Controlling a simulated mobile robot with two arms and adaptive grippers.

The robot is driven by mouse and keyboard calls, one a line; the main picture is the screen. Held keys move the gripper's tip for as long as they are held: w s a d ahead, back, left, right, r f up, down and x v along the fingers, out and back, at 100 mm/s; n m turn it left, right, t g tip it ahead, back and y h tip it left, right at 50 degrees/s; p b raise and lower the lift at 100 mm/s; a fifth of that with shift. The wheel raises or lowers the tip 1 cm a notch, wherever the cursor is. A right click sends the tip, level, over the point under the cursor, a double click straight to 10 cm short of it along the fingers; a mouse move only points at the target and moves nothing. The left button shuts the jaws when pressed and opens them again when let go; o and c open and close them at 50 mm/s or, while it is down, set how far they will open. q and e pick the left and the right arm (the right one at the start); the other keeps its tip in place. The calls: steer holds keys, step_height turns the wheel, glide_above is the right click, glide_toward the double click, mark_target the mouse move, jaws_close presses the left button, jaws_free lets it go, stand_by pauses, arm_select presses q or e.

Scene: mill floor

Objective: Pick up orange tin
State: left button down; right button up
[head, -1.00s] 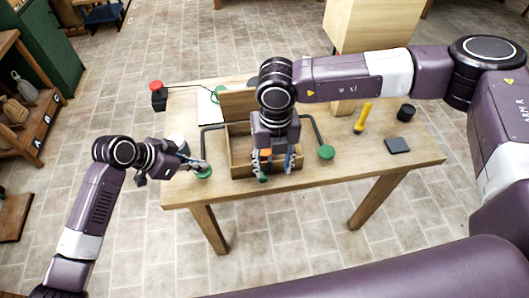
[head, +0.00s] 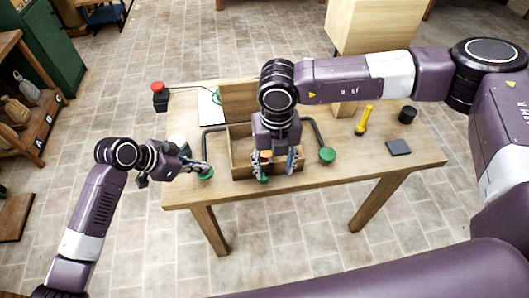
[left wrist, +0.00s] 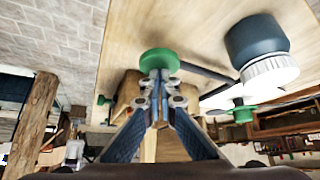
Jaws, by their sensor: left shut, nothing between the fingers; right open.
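A small orange patch (head: 266,154), possibly the orange tin, shows between the fingers of my right gripper. Its shape is mostly hidden. My right gripper (head: 277,170) points down, open, over the wooden box (head: 240,169) on the table; I cannot tell whether a finger touches the orange thing. My left gripper (head: 206,168) is shut and empty at the table's left front, beside a green round knob (head: 204,175). In the left wrist view its closed fingertips (left wrist: 159,78) overlap a green knob (left wrist: 157,60); contact is unclear. No orange thing is visible there.
Dark bent bars (head: 213,129) flank the box, with another green knob (head: 327,155) at right. A yellow tool (head: 363,119), a black cylinder (head: 407,114) and a dark flat block (head: 398,147) stand or lie on the right. A red button (head: 159,88) is at back left.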

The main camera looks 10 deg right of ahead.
steer(key=n+t+y, duration=0.3)
steer(key=n, duration=0.6)
glide_toward(266, 154)
steer(key=x, duration=0.7)
steer(key=w+x, duration=0.1)
steer(key=x, duration=0.3)
steer(key=shift+w+d+f, duration=0.15)
steer(key=shift+d+f, duration=0.05)
steer(key=shift+d, duration=0.05)
steer(key=c, duration=1)
